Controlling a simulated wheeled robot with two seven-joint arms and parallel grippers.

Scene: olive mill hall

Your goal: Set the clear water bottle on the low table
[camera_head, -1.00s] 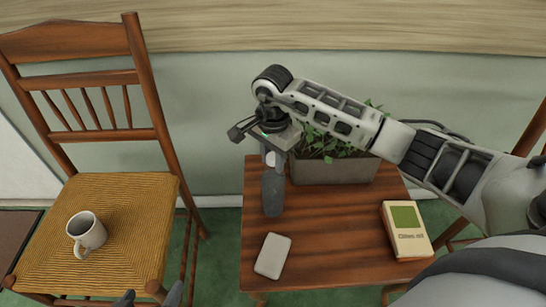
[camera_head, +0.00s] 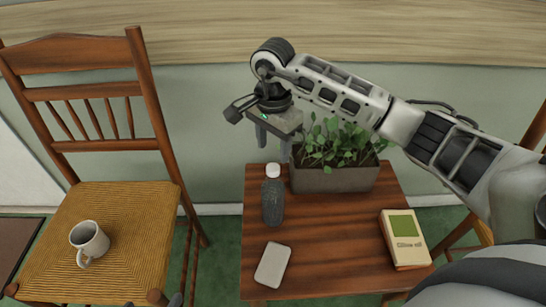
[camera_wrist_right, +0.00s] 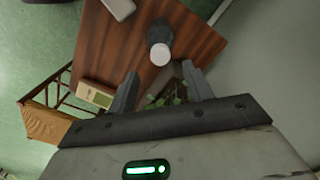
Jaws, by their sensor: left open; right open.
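The water bottle (camera_head: 272,203) stands upright on the low wooden table (camera_head: 330,240), near its left edge. It looks dark grey and speckled, with a white cap. My right gripper (camera_head: 273,143) is open and empty above the bottle, fingers pointing down, with a gap above the cap. In the right wrist view, the bottle's cap (camera_wrist_right: 160,54) shows beyond and between the two open fingers (camera_wrist_right: 164,90), touching neither. Only the fingertips of my left gripper (camera_head: 152,301) show, at the bottom edge in front of the chair; they are apart.
A planter with green leaves (camera_head: 335,180) stands close right of the bottle. A pale rounded slab (camera_head: 272,264) and a cream box with a green panel (camera_head: 405,238) lie on the table. A white mug (camera_head: 89,241) is on a woven chair seat (camera_head: 120,225). The table's middle is clear.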

